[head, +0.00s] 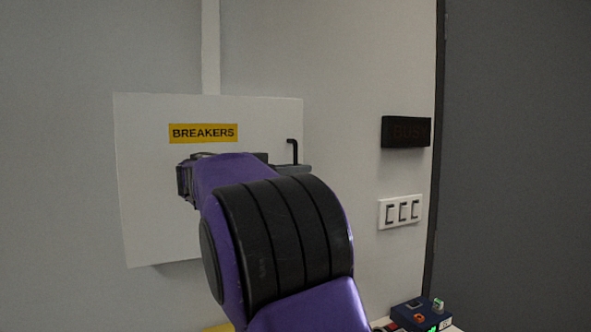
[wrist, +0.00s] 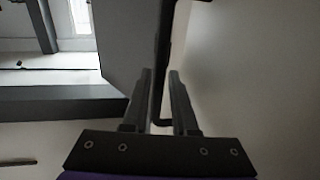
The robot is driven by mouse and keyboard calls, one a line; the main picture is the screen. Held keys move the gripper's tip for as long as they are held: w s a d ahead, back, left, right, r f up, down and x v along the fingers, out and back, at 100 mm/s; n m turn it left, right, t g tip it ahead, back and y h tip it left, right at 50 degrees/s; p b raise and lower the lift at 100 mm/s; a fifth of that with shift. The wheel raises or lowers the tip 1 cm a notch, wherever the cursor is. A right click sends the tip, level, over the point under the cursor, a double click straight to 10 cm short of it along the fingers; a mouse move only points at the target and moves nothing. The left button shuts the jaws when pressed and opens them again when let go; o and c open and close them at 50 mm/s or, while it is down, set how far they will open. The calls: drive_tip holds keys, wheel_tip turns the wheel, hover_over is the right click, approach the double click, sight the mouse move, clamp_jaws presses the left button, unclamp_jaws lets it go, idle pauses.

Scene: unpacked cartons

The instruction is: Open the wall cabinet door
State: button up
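The wall cabinet (head: 145,200) is a white box with a yellow BREAKERS label in the head view. I see no gap at its door, but my arm covers its lower right part. Its black bar handle (head: 295,150) shows at the right side. In the wrist view the dark handle (wrist: 161,60) runs down between the two fingers and hooks at its lower end. My gripper (wrist: 160,75) is open around the handle, with a narrow space visible beside the bar. In the head view my arm hides most of the gripper.
A dark sign (head: 405,131) and a white switch plate (head: 400,211) are on the wall to the right. A blue box with coloured buttons (head: 420,314) sits at the bottom right. A dark grey panel (head: 515,170) fills the far right.

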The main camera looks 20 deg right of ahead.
clamp_jaws()
idle(1.3)
